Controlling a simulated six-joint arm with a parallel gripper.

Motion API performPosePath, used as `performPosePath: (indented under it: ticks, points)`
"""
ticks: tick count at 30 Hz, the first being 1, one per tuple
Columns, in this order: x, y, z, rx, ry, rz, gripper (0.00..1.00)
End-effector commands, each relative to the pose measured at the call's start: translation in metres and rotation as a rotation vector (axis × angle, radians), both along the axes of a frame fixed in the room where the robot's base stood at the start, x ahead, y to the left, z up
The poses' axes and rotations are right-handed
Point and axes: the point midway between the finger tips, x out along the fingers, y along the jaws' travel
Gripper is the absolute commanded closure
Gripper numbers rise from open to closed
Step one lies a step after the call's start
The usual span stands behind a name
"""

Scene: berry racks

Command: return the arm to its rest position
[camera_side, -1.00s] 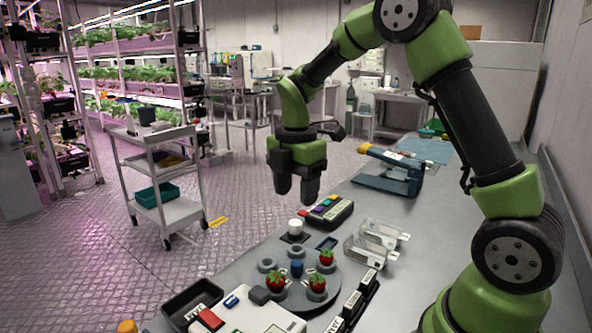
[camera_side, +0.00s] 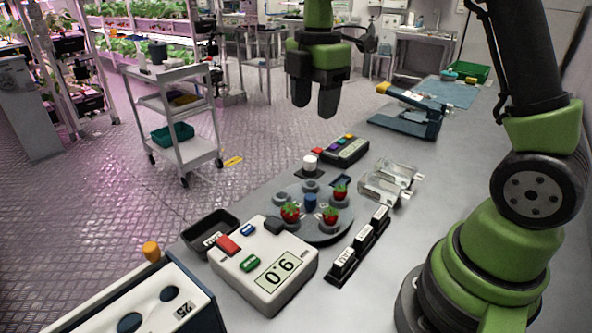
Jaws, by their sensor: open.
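My gripper (camera_side: 315,108) hangs in the upper middle of the side view, its two dark fingers pointing down with a narrow gap between them. It is open and holds nothing. It is apart from the bench and everything on it, and appears against the floor beyond the bench. My green and black arm rises at the right, and its upper part is cut off by the top of the picture.
A round grey holder (camera_side: 327,232) carries several red strawberries, including one strawberry (camera_side: 290,212). Clear punnets (camera_side: 388,180), a button box (camera_side: 345,150) and a blue device (camera_side: 408,118) stand on the bench. A cart (camera_side: 172,120) stands beyond.

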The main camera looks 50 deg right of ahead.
Motion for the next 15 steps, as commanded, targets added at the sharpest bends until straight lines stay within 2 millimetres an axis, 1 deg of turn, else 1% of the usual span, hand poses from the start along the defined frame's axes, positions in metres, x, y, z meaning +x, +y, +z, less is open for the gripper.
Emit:
performPosePath:
  ticks: [2,5,6,8,9,12,15]
  points:
    - [-0.01,0.008,0.016,0.012,-0.049,-0.112,0.46]
    - [-0.031,0.023,0.04,0.051,-0.129,-0.337,0.46]
    - [-0.042,0.029,0.048,0.078,-0.16,-0.444,0.46]
    - [-0.059,0.038,0.059,0.127,-0.207,-0.606,0.46]
    - [-0.07,0.044,0.065,0.165,-0.235,-0.714,0.46]
    - [-0.099,0.057,0.076,0.278,-0.289,-0.979,0.46]
    - [-0.127,0.067,0.079,0.407,-0.315,-1.225,0.46]
